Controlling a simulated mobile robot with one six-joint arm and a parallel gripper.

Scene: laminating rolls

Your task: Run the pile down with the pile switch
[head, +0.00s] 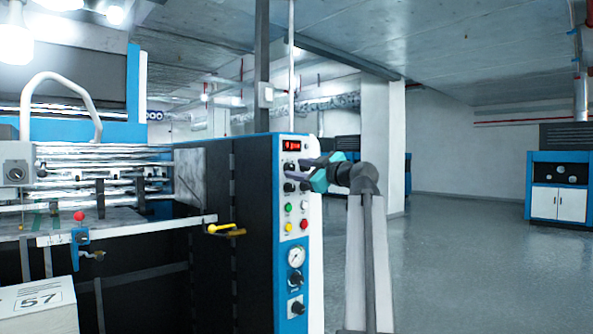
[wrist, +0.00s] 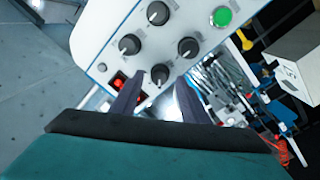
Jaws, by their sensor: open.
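The control panel (head: 296,212) is the white front of a blue-edged machine column. It carries several black knobs, coloured buttons, a gauge and a red display (head: 292,146). Labels are too small to read, so I cannot tell which control is the pile switch. My gripper (head: 301,170) is open in front of the upper knobs and hides part of them. In the wrist view my open gripper (wrist: 160,80) has a black knob (wrist: 160,73) between its fingertips as seen; I cannot tell whether they touch it. Other knobs (wrist: 130,44) and a green button (wrist: 222,16) show beyond.
The laminating machine's rollers (head: 105,165) and feed table (head: 120,228) are left of the panel. A yellow handle (head: 222,228) sticks out beside the column. A box marked 57 (head: 38,300) stands at lower left. The floor (head: 450,250) to the right is clear, with a blue cabinet (head: 558,185) farther off.

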